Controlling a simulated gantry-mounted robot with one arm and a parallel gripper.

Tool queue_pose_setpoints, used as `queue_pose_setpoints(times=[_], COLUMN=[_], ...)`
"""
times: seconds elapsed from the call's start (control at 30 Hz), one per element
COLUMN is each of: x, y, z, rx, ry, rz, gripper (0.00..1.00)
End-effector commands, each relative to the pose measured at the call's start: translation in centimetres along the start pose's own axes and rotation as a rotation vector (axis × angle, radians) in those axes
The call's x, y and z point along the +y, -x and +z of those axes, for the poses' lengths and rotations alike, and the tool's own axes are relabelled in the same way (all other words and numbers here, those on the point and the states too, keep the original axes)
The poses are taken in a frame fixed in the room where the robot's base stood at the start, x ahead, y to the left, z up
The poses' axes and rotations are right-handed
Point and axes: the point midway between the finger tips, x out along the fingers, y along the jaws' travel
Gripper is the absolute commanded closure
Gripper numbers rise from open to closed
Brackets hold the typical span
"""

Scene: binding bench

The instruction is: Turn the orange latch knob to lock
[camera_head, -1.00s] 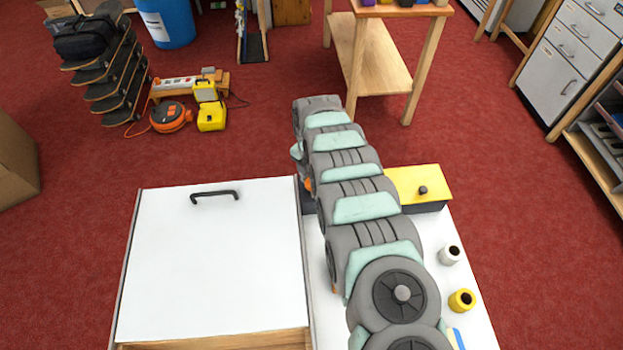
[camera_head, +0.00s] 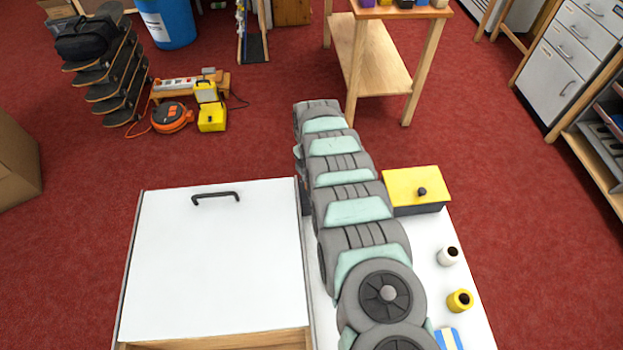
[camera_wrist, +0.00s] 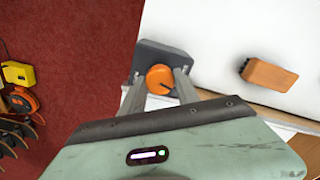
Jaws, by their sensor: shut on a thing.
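In the wrist view the orange latch knob (camera_wrist: 158,76) sits on a dark grey latch base (camera_wrist: 147,54) at the edge of a white surface. A dark line marks the knob's top, pointing towards the lower right. My gripper (camera_wrist: 160,84) is shut on the knob, one finger on either side. In the head view my arm hides the knob and the gripper.
A white panel (camera_head: 215,260) with a black handle (camera_head: 215,196) lies left of my arm. Right of it on the white bench stand a yellow-lidded box (camera_head: 405,184), a white spool (camera_head: 448,256) and a yellow spool (camera_head: 459,301).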

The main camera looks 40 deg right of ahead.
Motion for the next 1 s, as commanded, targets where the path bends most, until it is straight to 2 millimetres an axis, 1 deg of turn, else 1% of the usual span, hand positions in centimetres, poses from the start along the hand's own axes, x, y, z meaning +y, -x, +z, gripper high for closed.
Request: queue_pose_setpoints(times=[1.0], x=[0.02], y=[-0.17], z=[-0.06], rx=[-0.002], ry=[-0.958], rz=[0.001], gripper=[1.0])
